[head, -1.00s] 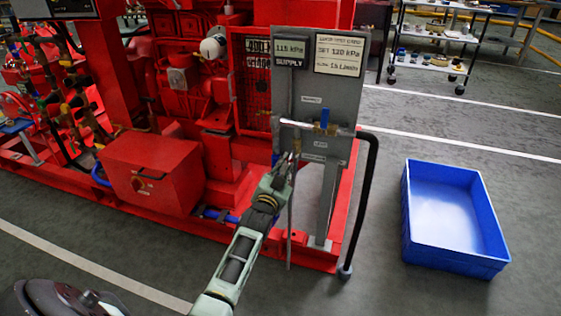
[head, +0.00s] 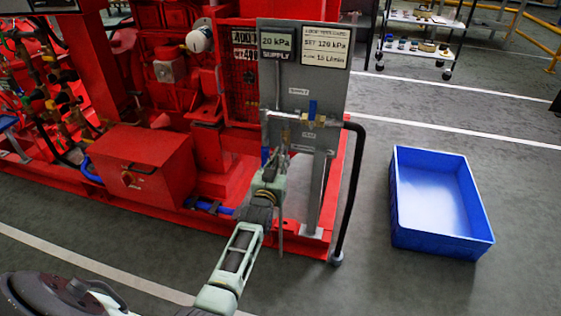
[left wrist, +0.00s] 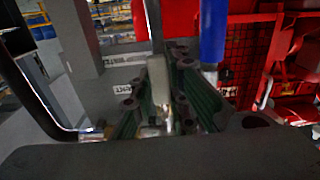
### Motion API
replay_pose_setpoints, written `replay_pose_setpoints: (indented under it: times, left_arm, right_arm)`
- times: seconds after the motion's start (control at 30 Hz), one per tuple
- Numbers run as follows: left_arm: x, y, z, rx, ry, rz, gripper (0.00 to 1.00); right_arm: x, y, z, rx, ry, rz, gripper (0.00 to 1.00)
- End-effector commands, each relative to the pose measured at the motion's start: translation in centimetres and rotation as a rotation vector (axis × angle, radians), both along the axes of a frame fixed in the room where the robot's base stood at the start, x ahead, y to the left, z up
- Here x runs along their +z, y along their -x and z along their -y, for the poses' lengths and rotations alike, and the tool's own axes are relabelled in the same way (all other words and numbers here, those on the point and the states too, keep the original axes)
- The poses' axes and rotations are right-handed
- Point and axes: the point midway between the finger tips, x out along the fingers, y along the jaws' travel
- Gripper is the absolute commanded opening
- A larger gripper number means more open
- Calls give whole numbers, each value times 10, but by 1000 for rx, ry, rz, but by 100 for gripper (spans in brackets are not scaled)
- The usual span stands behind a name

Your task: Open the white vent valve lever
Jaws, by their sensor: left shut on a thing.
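The grey valve panel (head: 318,88) stands on the right end of the red pumpset. My left gripper (head: 281,152) is at the panel's lower left, just below the horizontal pipe. In the left wrist view its green fingers are closed around a pale, whitish piece (left wrist: 157,76), which appears to be the white vent valve lever. The fingers hide most of the lever, and its exact angle is hard to tell. A blue lever (head: 312,109) stands upright on the pipe to the right. The supply display (head: 276,43) reads 20 kPa. My right gripper is out of view.
A black hose (head: 350,190) curves down from the pipe's right end to the floor. A blue part (left wrist: 212,32) stands close beside the fingers. A blue crate (head: 398,215) sits on the floor at right. A red box (head: 145,170) is left of my arm.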

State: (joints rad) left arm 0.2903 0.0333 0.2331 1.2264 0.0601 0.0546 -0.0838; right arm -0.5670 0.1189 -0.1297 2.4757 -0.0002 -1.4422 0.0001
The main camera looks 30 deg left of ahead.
Motion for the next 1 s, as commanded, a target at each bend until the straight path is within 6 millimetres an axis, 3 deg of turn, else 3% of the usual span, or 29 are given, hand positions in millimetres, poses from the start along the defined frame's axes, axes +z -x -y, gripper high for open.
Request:
replay_pose_setpoints:
  times: [0.2, 0.23, 0.43, 0.77, 1.0]
  left_arm:
    - [-2, 0, 2, -2, 13, -1, 0]
    - [-2, 0, 2, -2, 13, -2, 17]
    - [-1, 0, 1, -1, 8, -1, 34]
    - [-1, 1, 1, -1, 5, 0, 34]
    - [-2, 28, 7, 0, 6, -2, 34]
  right_arm:
    - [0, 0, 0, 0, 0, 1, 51]
    - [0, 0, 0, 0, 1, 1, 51]
    - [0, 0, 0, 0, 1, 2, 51]
    - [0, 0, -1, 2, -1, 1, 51]
    - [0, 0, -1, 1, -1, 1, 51]
